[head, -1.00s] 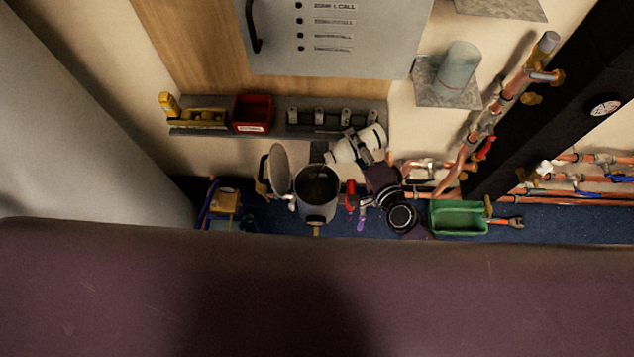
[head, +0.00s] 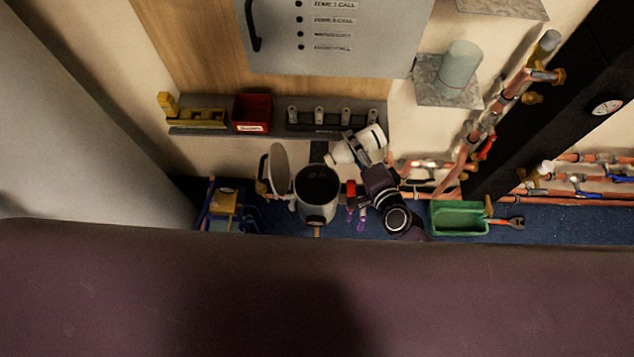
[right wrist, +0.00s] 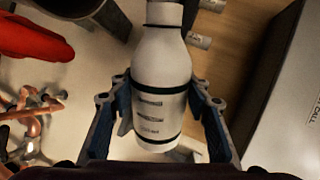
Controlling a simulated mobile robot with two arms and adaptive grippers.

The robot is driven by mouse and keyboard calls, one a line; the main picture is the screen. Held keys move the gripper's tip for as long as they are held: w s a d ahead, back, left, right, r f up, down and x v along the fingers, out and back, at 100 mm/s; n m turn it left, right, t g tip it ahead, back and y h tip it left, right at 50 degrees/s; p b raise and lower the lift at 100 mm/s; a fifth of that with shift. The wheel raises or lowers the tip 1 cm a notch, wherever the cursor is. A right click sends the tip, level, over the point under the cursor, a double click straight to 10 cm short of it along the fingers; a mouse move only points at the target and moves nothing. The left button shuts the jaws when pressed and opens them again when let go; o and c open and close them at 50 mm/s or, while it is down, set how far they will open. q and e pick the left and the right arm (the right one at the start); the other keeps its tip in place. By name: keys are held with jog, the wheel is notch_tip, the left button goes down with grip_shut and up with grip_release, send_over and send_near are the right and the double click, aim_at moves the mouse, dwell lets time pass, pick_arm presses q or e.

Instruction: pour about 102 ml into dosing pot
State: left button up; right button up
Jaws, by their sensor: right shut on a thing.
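The dosing pot (head: 318,213) is a grey cylinder with a dark open mouth, its round lid (head: 280,168) swung up on its left. My right gripper (head: 357,147) is shut on a white bottle (head: 372,138) just right of and above the pot in the head view. The bottle is tilted, its neck pointing left and down towards the pot mouth. In the right wrist view the bottle (right wrist: 162,75) sits between the two blue fingers, with dark bands and printed marks; its neck is at the top edge. I cannot see a stream. My left gripper is out of view.
A shelf (head: 275,128) with a red bin (head: 252,112) runs above the pot. A green tray (head: 459,219) lies to the right, near copper pipes (head: 465,155). A red item (head: 351,189) stands between the pot and my right arm.

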jog(key=shift+s+a+f+n, duration=0.1)
jog(key=shift+f+n, duration=0.2)
jog(key=shift+f, duration=0.15)
jog(key=shift+a, duration=0.1)
dwell(0.4)
jog(key=r+m+p, duration=0.1)
jog(key=r, duration=0.1)
jog(key=d+r+m, duration=0.1)
jog(key=shift+w+r+y+p, duration=0.2)
jog(key=shift+r+y+p, duration=0.15)
jog(key=shift+y+p, duration=0.05)
jog(key=shift+r+m, duration=0.15)
jog(key=shift+m, duration=0.15)
